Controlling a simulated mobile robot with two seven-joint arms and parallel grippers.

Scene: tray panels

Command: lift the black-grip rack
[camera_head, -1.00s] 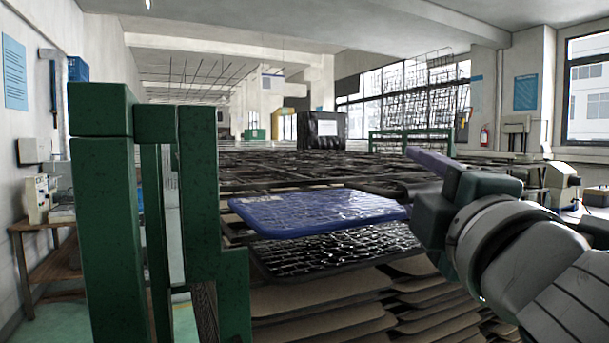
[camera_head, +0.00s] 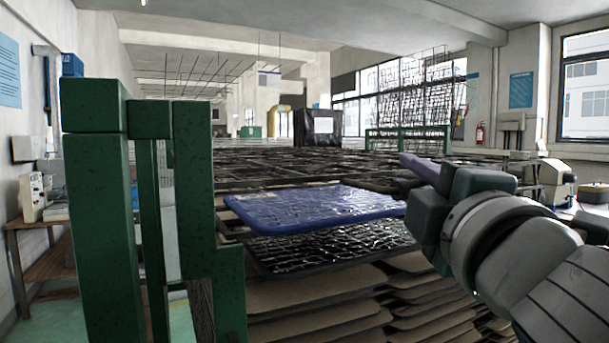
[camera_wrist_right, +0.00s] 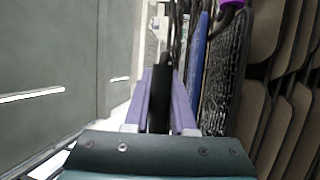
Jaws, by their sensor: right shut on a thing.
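My right gripper (camera_head: 418,170) comes in from the right in the head view, at the right edge of the stack. Its purple fingers are shut on the black grip (camera_wrist_right: 160,100) of the rack, which shows between them in the right wrist view. The grip (camera_head: 398,187) also shows just left of the fingers in the head view. The dark open-barred rack (camera_head: 275,172) appears to extend from it, above a blue panel (camera_head: 310,208). Its far edge is hard to separate from the dark bars behind. My left gripper is not in view.
A black mesh panel (camera_head: 330,246) and several brown trays (camera_head: 310,305) lie below the blue panel. A thick green post (camera_head: 195,190) stands close at the left. A wooden side table (camera_head: 45,262) is beyond it. A green-framed wire rack (camera_head: 410,138) stands at the back.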

